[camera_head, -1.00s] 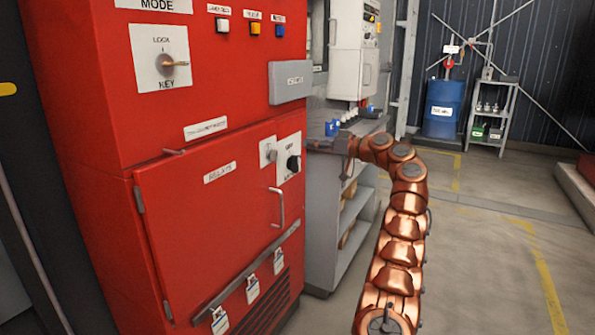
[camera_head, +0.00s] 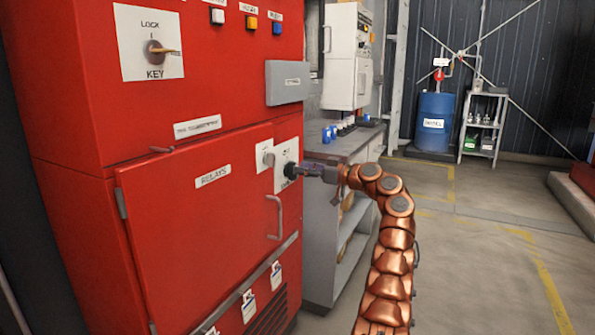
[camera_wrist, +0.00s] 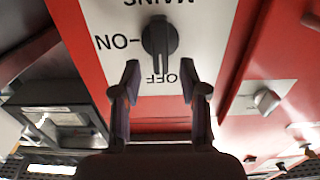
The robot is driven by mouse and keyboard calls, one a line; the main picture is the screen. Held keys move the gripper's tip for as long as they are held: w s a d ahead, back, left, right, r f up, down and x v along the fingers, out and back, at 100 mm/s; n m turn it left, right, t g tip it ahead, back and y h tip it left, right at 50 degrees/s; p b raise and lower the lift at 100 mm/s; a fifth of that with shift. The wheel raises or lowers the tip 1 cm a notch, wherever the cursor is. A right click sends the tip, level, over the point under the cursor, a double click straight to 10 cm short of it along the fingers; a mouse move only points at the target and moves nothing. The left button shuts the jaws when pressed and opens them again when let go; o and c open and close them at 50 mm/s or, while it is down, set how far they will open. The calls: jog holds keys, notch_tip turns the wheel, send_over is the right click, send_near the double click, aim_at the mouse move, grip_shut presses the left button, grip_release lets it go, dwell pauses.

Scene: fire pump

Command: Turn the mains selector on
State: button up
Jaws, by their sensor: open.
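The mains selector (camera_head: 289,171) is a black knob on a white plate, at the right edge of the red cabinet's front. The wrist view is upside down and shows the knob (camera_wrist: 160,43) with MAINS, ON and OFF lettering. Its narrow handle lies along the plate's vertical line, with the OFF label just below it in this view and ON to its left. My gripper (camera_head: 300,170) is at the selector in the head view. In the wrist view my gripper (camera_wrist: 161,82) is open, its fingers spread wider than the knob, with the fingertips just below it and nothing between them.
A cabinet door labelled RELAYS (camera_head: 205,235) has a handle (camera_head: 275,218) below the selector. A grey knob (camera_head: 268,158) is beside the selector, and a key switch (camera_head: 157,52) is higher up. A grey workbench (camera_head: 340,150) stands right of the cabinet. Open floor lies farther right.

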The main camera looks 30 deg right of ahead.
aim_at(291, 170)
jog(key=shift+x, duration=1.15)
grip_shut()
